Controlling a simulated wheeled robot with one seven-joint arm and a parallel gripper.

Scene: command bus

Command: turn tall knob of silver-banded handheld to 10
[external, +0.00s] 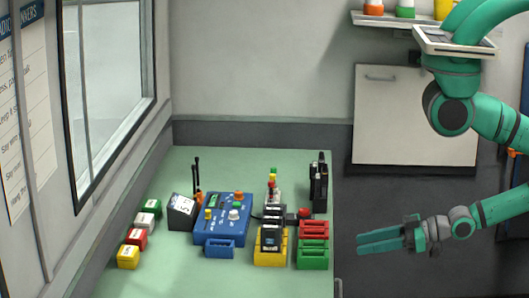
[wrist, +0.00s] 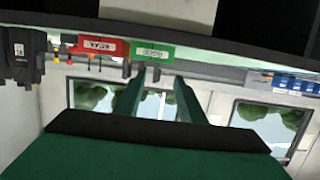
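A black handheld (external: 318,184) stands upright at the right back of the green table in the external view. Another black handheld (external: 271,238) stands in a yellow cradle (external: 270,258) nearer the front. Silver bands, knob heights and dial numbers are too small to read, so I cannot tell which is the silver-banded one. My gripper (external: 362,243) is to the right of the table edge, apart from everything. In the wrist view its two fingers (wrist: 158,100) are spread with nothing between them. A dark device (wrist: 22,58) shows at the left of that view.
A blue console (external: 222,225) with knobs sits mid-table. Red and green racks (external: 313,258) line the right edge. Several coloured blocks (external: 138,238) lie at the left. The floor right of the table is free. Wrist view is tilted, with red (wrist: 97,49) and green (wrist: 155,53) labelled boxes.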

